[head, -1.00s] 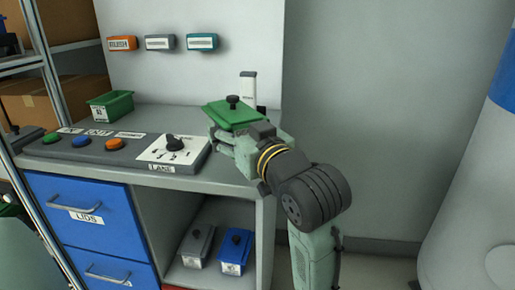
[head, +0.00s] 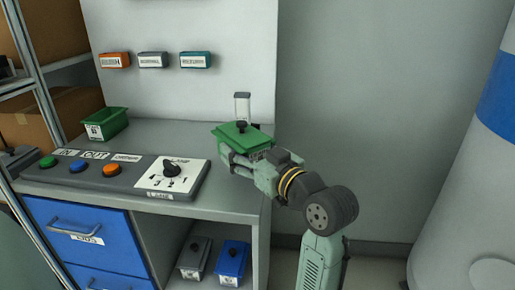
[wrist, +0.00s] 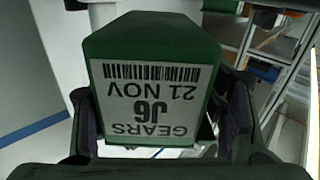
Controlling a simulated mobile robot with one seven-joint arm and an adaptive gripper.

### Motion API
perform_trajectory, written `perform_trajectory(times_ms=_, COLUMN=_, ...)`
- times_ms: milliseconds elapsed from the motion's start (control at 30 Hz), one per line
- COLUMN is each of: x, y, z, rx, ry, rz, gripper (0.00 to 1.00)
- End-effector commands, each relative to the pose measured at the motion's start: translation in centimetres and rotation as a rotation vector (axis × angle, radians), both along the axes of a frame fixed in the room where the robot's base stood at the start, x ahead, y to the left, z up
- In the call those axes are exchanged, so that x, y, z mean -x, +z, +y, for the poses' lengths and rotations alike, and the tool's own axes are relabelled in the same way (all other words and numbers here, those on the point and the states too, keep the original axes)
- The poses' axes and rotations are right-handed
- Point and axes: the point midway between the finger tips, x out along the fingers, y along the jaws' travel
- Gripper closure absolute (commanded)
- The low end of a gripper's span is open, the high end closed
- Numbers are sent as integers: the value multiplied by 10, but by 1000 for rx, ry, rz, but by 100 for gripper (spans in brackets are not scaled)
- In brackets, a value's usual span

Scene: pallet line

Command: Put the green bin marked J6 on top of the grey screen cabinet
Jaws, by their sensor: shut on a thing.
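My gripper (head: 248,165) is shut on a green bin (head: 258,153) with a green lid and a black knob, held level over the right end of the grey bench. In the wrist view the bin (wrist: 150,45) fills the middle between the two fingers. Its white label (wrist: 148,100) appears upside down and reads GEARS, J6, 21 NOV, with a barcode. I cannot tell whether the bin touches the bench top. I cannot make out a grey screen cabinet in either view.
On the bench (head: 165,132), another green bin (head: 105,124) stands at back left and a button panel (head: 130,178) lies in front. A small white device (head: 242,106) stands behind the held bin. Grey and blue lidded bins sit on the shelf below. A large white-and-blue drum (head: 465,180) stands right.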

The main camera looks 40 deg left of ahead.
Motion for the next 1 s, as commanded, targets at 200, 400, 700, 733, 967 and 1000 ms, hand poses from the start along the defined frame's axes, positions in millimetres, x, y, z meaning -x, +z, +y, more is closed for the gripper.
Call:
perform_trajectory(times_ms=200, x=-35, y=0, z=-1, rx=-4, ry=0, rz=-2, gripper=86)
perform_trajectory(times_ms=400, x=-40, y=-11, z=-1, rx=-3, ry=1, rz=0, gripper=86)
perform_trajectory(times_ms=700, x=-39, y=-36, z=-1, rx=-4, ry=0, rz=-3, gripper=86)
perform_trajectory(times_ms=733, x=-39, y=-37, z=-1, rx=-5, ry=0, rz=-3, gripper=86)
perform_trajectory(times_ms=967, x=-39, y=-38, z=-1, rx=-4, ry=0, rz=-3, gripper=86)
perform_trajectory(times_ms=1000, x=-39, y=-40, z=-1, rx=-4, ry=0, rz=-3, gripper=86)
